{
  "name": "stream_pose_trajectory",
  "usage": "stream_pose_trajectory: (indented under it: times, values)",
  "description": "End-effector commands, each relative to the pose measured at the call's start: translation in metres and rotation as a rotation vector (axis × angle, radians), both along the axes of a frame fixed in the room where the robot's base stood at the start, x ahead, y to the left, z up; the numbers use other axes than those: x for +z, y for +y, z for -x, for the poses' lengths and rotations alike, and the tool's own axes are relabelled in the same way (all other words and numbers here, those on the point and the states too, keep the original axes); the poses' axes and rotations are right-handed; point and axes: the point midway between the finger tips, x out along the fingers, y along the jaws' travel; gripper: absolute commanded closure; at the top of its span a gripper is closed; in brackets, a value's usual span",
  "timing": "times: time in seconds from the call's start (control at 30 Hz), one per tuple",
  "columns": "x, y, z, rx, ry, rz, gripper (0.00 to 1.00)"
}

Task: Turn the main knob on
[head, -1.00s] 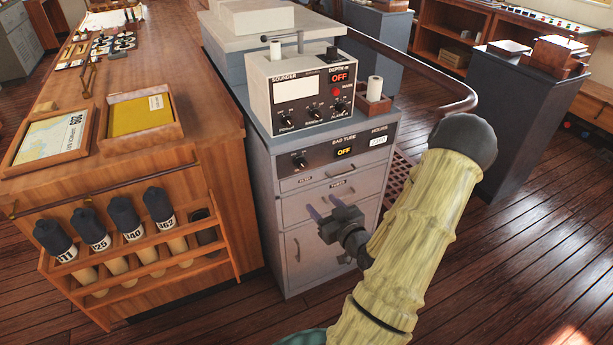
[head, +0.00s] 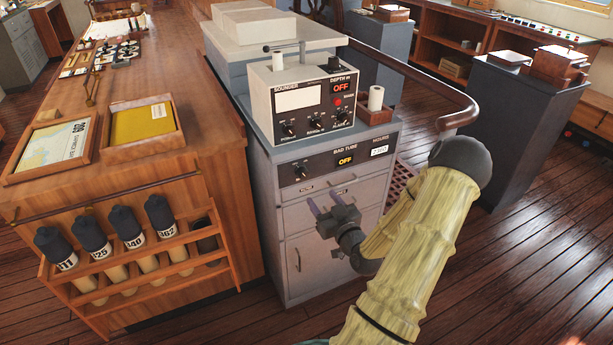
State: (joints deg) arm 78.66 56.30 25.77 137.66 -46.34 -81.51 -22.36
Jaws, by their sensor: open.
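The grey sounder unit (head: 315,100) stands on top of a grey cabinet, its depth display (head: 342,87) reading OFF. A row of three black knobs runs along its lower front: left (head: 288,129), middle (head: 316,123) and right (head: 342,116). A small red light or button (head: 338,101) sits below the display, beside a small label too blurred to read surely. Which knob is the main one I cannot tell. My gripper (head: 325,203) is open and empty, below the sounder in front of the cabinet drawers.
The cabinet's upper panel holds another black knob (head: 300,171) and a BAD TUBE display (head: 345,160) reading OFF. A wooden box with a white roll (head: 375,98) stands right of the sounder. A wooden chart counter (head: 200,120) adjoins on the left. A curved rail (head: 455,115) runs behind my arm.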

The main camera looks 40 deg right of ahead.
Motion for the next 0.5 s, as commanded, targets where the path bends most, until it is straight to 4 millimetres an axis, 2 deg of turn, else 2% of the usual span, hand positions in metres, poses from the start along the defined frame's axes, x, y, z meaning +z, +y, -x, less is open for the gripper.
stream_pose_trajectory:
  times: [0.5]
  values:
    - [0.001,-0.020,-0.090,0.001,-0.002,-0.001,0.46]
